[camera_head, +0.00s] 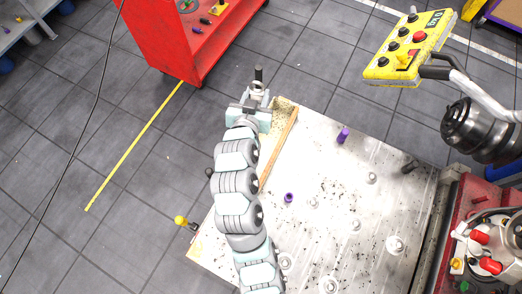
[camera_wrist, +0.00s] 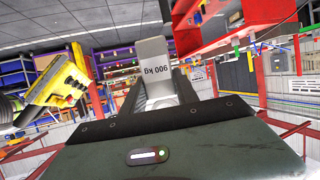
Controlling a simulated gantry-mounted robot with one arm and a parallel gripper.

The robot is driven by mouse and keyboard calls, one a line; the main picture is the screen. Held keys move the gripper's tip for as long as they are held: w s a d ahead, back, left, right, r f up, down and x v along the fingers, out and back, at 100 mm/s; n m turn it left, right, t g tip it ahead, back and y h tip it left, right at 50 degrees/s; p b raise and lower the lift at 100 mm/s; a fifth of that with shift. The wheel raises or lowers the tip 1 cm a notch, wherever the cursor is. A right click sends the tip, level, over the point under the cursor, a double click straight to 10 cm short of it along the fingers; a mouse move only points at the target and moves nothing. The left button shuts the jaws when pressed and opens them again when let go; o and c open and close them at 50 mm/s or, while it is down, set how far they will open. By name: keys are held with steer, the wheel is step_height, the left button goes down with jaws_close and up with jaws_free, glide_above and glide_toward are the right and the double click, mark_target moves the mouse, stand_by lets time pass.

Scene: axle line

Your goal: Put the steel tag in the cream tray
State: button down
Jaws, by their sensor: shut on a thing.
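The steel tag (camera_wrist: 153,70) is a pale grey plate marked "900 kg", which reads upside down in the wrist view. My gripper (camera_wrist: 160,98) is shut on it, with the tag standing up between the dark fingers. In the head view my gripper (camera_head: 257,92) is at the far end of my arm, by the far left corner of the metal table. A cream, tray-like shape (camera_head: 285,104) lies at that corner, just right of the gripper. My arm hides much of it, so I cannot tell its full outline.
The metal table (camera_head: 330,200) carries a purple peg (camera_head: 343,135), a purple ring (camera_head: 289,198) and several round metal fittings. A wooden strip (camera_head: 279,150) lies along its left side. A red cabinet (camera_head: 180,45) stands beyond. A yellow control box (camera_head: 410,48) hangs at the upper right.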

steer(key=s+f+m+h+b, duration=0.1)
steer(key=f+b, duration=0.3)
steer(key=f, duration=0.6)
steer(key=s+f+m+h+b, duration=0.1)
steer(key=f+b, duration=0.3)
steer(key=f, duration=0.7)
steer(key=s+f+m+h+b, duration=0.1)
steer(key=s+f+b, duration=0.2)
steer(key=f, duration=0.7)
steer(key=shift+s+d+f+g+b, duration=0.25)
steer(key=shift+f+g+b, duration=0.15)
steer(key=shift+b, duration=0.7)
steer(key=shift+f+b, duration=0.25)
steer(key=shift+b, duration=0.15)
